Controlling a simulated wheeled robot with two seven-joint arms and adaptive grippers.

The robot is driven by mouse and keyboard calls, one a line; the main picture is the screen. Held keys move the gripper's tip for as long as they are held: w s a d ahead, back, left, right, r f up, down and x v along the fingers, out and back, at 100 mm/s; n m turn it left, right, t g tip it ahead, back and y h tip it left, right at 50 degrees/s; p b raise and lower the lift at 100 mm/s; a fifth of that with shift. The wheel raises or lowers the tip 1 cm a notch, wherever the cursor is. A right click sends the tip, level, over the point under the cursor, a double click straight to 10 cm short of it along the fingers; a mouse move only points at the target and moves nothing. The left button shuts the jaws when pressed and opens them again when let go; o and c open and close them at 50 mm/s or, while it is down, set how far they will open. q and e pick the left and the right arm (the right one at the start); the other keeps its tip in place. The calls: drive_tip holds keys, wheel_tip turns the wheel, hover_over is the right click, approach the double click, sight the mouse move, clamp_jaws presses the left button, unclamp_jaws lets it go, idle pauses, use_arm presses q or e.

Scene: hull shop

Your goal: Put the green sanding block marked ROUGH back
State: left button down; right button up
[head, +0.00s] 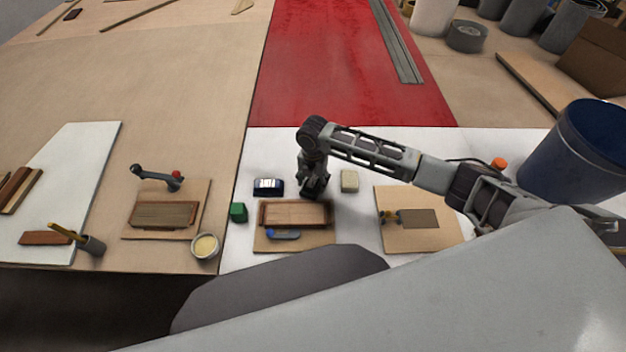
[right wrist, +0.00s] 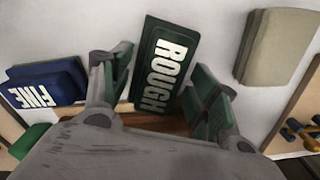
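The dark green block marked ROUGH (right wrist: 167,62) shows in the right wrist view, lettering facing the camera, on the white surface. My right gripper (right wrist: 158,88) is open, with one finger on each side of the block and visible gaps between. In the head view my right gripper (head: 314,188) points down just behind a wooden tray (head: 295,213) and hides the block. My left gripper is not in view.
A blue block marked FINE (right wrist: 45,85) lies left of the green block, a plain beige block (right wrist: 278,45) right. A small green cube (head: 237,212) stands left of the tray. A board with a small tool (head: 420,235) lies to the right, and a blue bucket (head: 580,150) stands far right.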

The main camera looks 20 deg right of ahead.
sight(313, 180)
drive_tip(key=shift+o, duration=0.9)
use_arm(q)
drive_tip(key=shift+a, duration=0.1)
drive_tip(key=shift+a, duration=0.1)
use_arm(e)
drive_tip(key=shift+r, duration=0.1)
drive_tip(key=shift+r, duration=0.5)
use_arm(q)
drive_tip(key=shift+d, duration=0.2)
use_arm(e)
wheel_tip(313, 180, up, 11)
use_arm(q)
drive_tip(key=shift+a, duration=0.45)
